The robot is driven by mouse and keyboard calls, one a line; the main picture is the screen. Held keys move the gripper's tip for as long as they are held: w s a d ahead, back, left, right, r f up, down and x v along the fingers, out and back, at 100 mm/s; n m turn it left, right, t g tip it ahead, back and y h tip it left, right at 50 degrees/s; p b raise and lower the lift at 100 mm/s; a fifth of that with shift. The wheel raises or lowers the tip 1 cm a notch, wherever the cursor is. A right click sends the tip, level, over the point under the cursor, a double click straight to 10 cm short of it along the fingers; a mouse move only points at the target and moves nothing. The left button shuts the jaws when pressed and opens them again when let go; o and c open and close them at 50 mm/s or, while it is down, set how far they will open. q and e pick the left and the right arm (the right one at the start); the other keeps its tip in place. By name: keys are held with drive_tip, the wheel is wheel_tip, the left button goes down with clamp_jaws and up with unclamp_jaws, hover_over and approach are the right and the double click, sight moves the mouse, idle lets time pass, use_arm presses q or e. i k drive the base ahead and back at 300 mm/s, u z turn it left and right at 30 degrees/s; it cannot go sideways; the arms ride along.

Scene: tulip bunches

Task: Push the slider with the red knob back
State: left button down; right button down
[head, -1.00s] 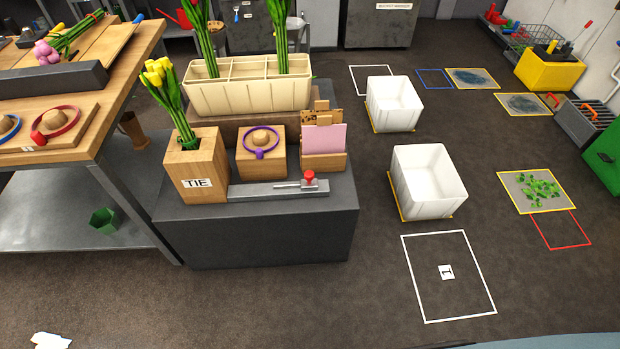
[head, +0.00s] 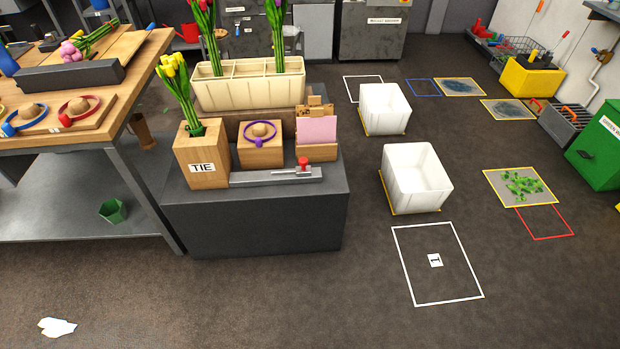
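The slider is a flat grey metal bar (head: 262,178) with a rod, lying along the front edge of a dark grey block. Its red knob (head: 303,162) stands upright near the right end of the bar. Neither of my grippers shows in the head view, and nothing touches the knob.
The dark block (head: 255,228) also carries a wooden TIE vase (head: 202,165) with yellow tulips, a wooden box with a purple ring (head: 258,133), a card holder and a cream planter (head: 245,92). A wooden workbench stands left.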

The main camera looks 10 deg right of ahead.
sight(304, 169)
drive_tip(key=u, duration=0.9)
drive_tip(key=i, duration=0.65)
drive_tip(key=z, duration=0.95)
